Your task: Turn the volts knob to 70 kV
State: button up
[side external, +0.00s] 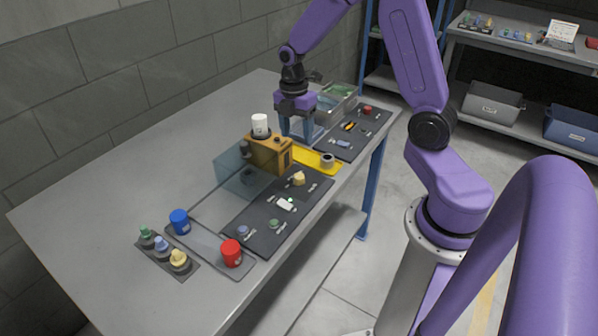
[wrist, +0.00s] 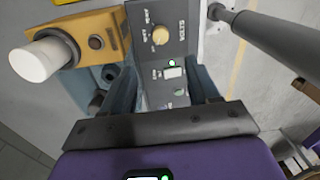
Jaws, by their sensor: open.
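The volts knob is a small cream knob (side external: 298,178) on a dark panel (side external: 262,222). In the wrist view the cream knob (wrist: 160,35) has scale marks and the word VOLTS beside it; the marks are too small to read as values. My gripper (side external: 299,138) is open and empty, pointing down, behind the orange box and away from the knob in the side view. In the wrist view my gripper (wrist: 161,76) has its fingers apart, and the knob shows beyond the fingertips, not between them. A white switch (wrist: 172,72) with a green light shows between the fingers.
An orange box (side external: 265,155) with a white cylinder (side external: 260,124) on top stands close to my gripper, beside a clear bluish block (side external: 232,168). A yellow plate (side external: 318,158) lies to its right. Blue (side external: 179,221) and red (side external: 232,253) cylinders stand at the near end.

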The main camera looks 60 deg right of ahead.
aim_at(299, 175)
jog(key=f, duration=1.3)
jog(key=shift+s+f, duration=0.35)
jog(key=shift+f, duration=0.05)
jog(key=c, duration=1)
